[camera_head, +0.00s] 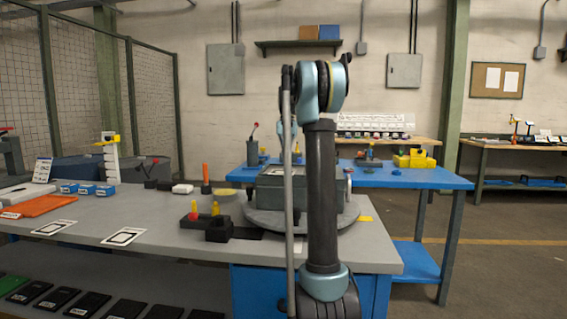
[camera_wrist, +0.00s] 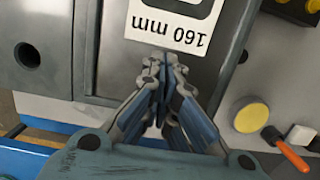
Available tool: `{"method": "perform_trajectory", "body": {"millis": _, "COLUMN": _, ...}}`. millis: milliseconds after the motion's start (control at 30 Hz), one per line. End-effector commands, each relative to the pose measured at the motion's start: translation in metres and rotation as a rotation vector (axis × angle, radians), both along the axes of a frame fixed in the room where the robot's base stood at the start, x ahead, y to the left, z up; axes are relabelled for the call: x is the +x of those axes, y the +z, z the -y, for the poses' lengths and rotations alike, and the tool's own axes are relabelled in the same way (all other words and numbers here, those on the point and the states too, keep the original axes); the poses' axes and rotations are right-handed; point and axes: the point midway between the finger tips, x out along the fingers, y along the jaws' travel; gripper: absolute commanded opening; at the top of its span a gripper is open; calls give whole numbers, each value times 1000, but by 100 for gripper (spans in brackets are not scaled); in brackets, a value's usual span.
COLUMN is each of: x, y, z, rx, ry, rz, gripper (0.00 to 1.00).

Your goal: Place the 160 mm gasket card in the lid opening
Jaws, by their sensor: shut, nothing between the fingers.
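The white gasket card marked 160 mm (camera_wrist: 178,28) lies on the grey housing lid (camera_wrist: 112,78) in the wrist view, its text upside down. Its upper part is cut off by the frame, and I cannot tell whether it sits down in the lid opening. My gripper (camera_wrist: 165,60) is shut and empty, with its fingertips over the near edge of the card. I cannot tell whether they touch it. In the head view the housing (camera_head: 272,188) stands on a round turntable (camera_head: 262,220), partly hidden behind my arm; the card and gripper do not show clearly there.
Two other white cards (camera_head: 124,236) (camera_head: 53,228) lie on the grey bench (camera_head: 150,222). A dark fixture with red and yellow parts (camera_head: 207,222) stands left of the turntable. An orange-handled tool (camera_wrist: 288,152) and a yellow disc (camera_wrist: 252,117) lie right of the housing.

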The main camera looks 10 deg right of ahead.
Motion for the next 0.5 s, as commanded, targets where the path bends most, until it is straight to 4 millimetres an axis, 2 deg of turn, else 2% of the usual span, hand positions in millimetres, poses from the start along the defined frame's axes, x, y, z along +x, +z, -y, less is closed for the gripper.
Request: {"method": "perform_trajectory", "body": {"millis": 500, "x": -66, "y": 0, "z": -21, "rx": 0, "ry": 2, "rz": 0, "gripper": 0}}
